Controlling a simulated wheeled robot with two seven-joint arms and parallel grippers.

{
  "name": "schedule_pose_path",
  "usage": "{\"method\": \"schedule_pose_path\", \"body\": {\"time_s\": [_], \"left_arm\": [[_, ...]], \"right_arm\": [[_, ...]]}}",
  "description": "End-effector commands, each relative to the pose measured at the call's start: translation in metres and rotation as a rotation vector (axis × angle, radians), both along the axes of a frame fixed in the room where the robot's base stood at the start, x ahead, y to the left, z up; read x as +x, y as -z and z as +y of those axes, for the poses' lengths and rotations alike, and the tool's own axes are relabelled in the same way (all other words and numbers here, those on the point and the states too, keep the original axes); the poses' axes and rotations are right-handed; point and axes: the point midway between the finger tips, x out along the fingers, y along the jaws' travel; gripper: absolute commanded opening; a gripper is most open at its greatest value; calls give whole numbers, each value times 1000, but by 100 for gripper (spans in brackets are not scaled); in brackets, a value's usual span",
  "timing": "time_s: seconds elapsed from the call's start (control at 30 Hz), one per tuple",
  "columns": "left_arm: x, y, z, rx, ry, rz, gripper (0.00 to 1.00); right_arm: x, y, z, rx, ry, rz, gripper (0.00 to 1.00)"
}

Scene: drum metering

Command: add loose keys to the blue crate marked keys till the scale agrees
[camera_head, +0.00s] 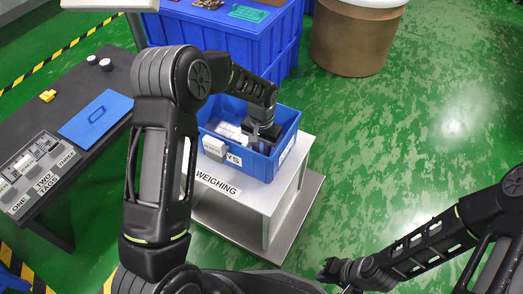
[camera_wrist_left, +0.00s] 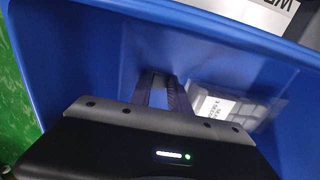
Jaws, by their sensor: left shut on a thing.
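The blue crate (camera_head: 285,148) stands on the weighing stand (camera_head: 275,195); its front label shows partly, ending in "YS". My left gripper (camera_head: 264,138) reaches down into the crate. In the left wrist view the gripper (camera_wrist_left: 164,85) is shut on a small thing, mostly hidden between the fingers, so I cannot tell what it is. White packs (camera_head: 228,130) lie inside the crate; a grey pack with a white label (camera_wrist_left: 225,105) shows right of the fingers. My right gripper (camera_head: 337,271) hangs over the floor at the bottom, apart from the crate; its jaws are too small to read.
A dark table (camera_head: 85,75) at left holds a blue sheet (camera_head: 97,118), a yellow piece (camera_head: 47,96) and a tag rack (camera_head: 35,172). A large blue container (camera_head: 270,45) and a brown drum (camera_head: 352,40) stand behind. The green floor at right is clear.

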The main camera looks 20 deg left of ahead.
Motion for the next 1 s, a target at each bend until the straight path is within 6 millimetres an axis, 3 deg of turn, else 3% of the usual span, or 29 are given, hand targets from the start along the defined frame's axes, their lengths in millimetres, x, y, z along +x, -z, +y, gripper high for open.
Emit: {"method": "schedule_pose_path", "body": {"time_s": [0.37,0.4,0.6,0.7,1.0], "left_arm": [[0,3,0,0,0,0,0],[0,3,0,0,0,0,24],[0,3,0,0,0,0,40],[0,3,0,0,0,0,48],[0,1,0,0,0,-1,48]], "right_arm": [[0,2,0,0,0,0,0],[0,2,0,0,0,0,0],[0,2,0,0,0,0,0],[0,2,0,0,0,0,0],[0,1,0,0,3,1,0]]}}
